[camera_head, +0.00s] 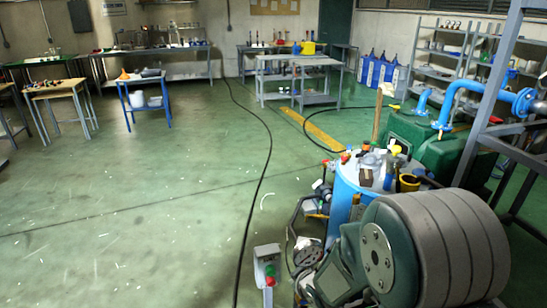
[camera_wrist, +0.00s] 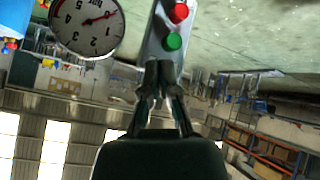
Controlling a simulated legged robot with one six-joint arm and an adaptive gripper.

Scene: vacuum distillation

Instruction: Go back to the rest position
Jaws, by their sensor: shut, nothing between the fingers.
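My gripper (camera_wrist: 160,72) shows in the wrist view. Its dark fingers come together at the tips, with nothing visible held between them. A grey button box with a red button and a green button (camera_wrist: 174,42) lies just beyond the fingertips in the picture. I cannot tell whether the tips touch it. The grey button box (camera_head: 267,256) also shows in the head view at the lower middle. My gripper cannot be made out clearly in the head view. The wrist picture appears upside down.
A round pressure gauge (camera_wrist: 87,24) is at the upper left of the wrist view. A blue vessel (camera_head: 345,200) with valves stands right of the button box. A black cable (camera_head: 268,150) crosses the open green floor (camera_head: 150,220). Benches and shelves line the back.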

